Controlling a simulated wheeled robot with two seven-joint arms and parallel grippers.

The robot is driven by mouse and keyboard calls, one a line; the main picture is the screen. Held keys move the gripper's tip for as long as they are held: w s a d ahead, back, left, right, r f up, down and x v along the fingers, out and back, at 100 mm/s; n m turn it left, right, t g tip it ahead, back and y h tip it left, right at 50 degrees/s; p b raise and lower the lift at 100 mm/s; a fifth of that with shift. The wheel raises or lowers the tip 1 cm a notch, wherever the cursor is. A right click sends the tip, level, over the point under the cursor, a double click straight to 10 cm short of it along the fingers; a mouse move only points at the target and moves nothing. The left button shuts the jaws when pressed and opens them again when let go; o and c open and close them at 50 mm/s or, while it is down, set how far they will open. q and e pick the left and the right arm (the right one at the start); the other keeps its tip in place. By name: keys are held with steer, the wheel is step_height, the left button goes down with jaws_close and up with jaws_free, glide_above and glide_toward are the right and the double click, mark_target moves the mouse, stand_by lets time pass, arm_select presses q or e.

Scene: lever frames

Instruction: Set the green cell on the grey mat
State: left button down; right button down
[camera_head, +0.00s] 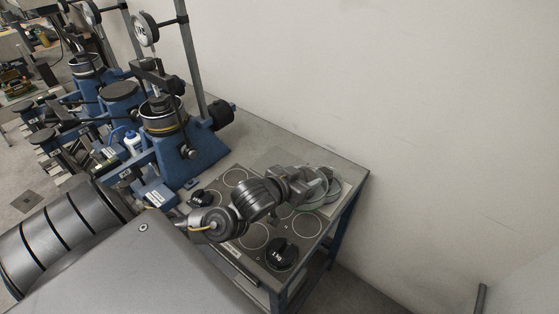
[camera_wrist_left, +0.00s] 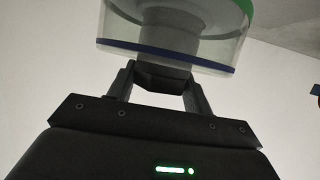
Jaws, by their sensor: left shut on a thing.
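The green cell (camera_head: 332,186) is a clear, short cylinder with a green rim and a grey core. In the left wrist view the cell (camera_wrist_left: 228,50) also shows a dark blue band at its near end. My left gripper (camera_head: 308,190) is shut on it, and the fingers (camera_wrist_left: 160,82) close on its near end. In the head view the cell is over the right part of the bench top, by a light grey square that looks like the grey mat (camera_head: 331,207). The gripper and cell hide part of the mat. I cannot tell whether the cell touches it. My right gripper is not in view.
A dark board (camera_head: 225,182) with several ringed places lies on the bench. A black 1 kg weight (camera_head: 281,254) stands near its front, another dark weight (camera_head: 202,198) at its left. Blue test stands (camera_head: 190,155) rise at the left. A white wall closes the back.

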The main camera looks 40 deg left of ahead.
arm_select(q)
steer(key=s+a+r+m+h+p, duration=0.1)
steer(key=a+r+m+h, duration=0.15)
steer(key=a, duration=0.65)
steer(key=s+a+r+m+h+p, duration=0.1)
steer(key=s+a+r, duration=0.15)
steer(key=a, duration=0.55)
steer(key=w+f, duration=0.9)
steer(key=w, duration=0.5)
steer(key=shift+w+a+f+g, duration=0.15)
steer(key=shift+w+a+g, duration=0.05)
steer(key=shift+a+g, duration=0.25)
steer(key=f, duration=0.3)
steer(key=shift+w+p, duration=0.2)
steer(key=shift+p, duration=0.1)
steer(key=shift+f, duration=0.3)
